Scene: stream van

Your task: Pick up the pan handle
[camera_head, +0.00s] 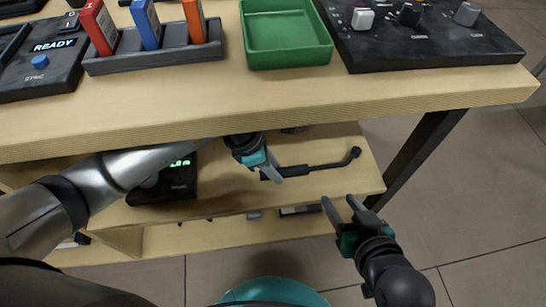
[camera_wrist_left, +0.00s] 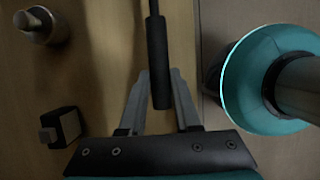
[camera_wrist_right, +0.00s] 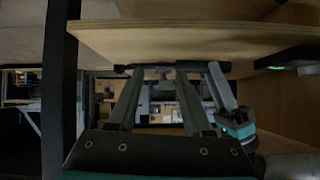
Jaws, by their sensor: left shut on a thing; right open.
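The pan handle (camera_head: 312,168) is a black grip with a thin dark rod that bends at its right end. It is over the lower shelf, under the tabletop. My left gripper (camera_head: 276,174) is shut on its grip near the left end. In the left wrist view the black grip (camera_wrist_left: 157,60) stands between the two fingers, and the rod runs out of the top. My right gripper (camera_head: 341,203) is open and empty, in front of the shelf's right end. Whether the handle touches the shelf is hard to tell.
The tabletop edge (camera_head: 300,112) overhangs the shelf (camera_head: 335,188). A black box with a green display (camera_head: 178,188) sits left of my left gripper. A black table leg (camera_head: 420,150) stands at the right. A green tray (camera_head: 286,60) is on the tabletop. Floor at the right is clear.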

